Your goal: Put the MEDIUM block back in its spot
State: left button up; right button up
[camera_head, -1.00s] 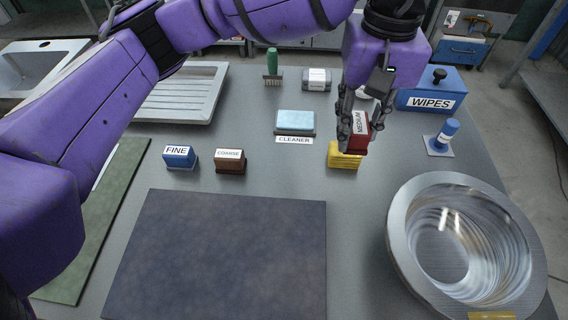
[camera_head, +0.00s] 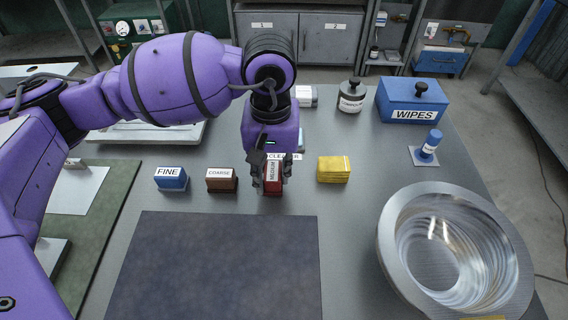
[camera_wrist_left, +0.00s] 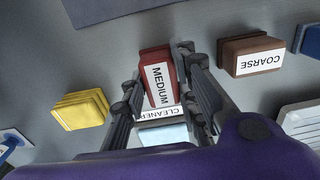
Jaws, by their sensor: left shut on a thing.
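The red block labelled MEDIUM (camera_head: 271,180) is between the fingers of my left gripper (camera_head: 271,182), which is shut on it. It is upright, low over the table, between the brown COARSE block (camera_head: 221,180) and the yellow block (camera_head: 334,169). In the left wrist view the MEDIUM block (camera_wrist_left: 158,80) shows between the two fingers, its label facing the camera. The blue FINE block (camera_head: 171,179) stands left of the COARSE block. Whether the red block touches the table cannot be told. My right gripper is not in view.
The CLEANER plate (camera_wrist_left: 160,113) lies just behind the gripper. A dark mat (camera_head: 215,265) is in front. Bare table lies between the yellow block and the bowl.

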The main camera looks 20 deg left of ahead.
aim_at(274, 171)
pick_arm(q)
jog(key=shift+f, duration=0.35)
jog(key=shift+f, duration=0.25)
jog(key=o, duration=1.1)
jog(key=shift+r, duration=0.1)
notch_tip(274, 171, up, 12)
jog(key=shift+r, duration=0.2)
jog(key=shift+w+d, duration=0.1)
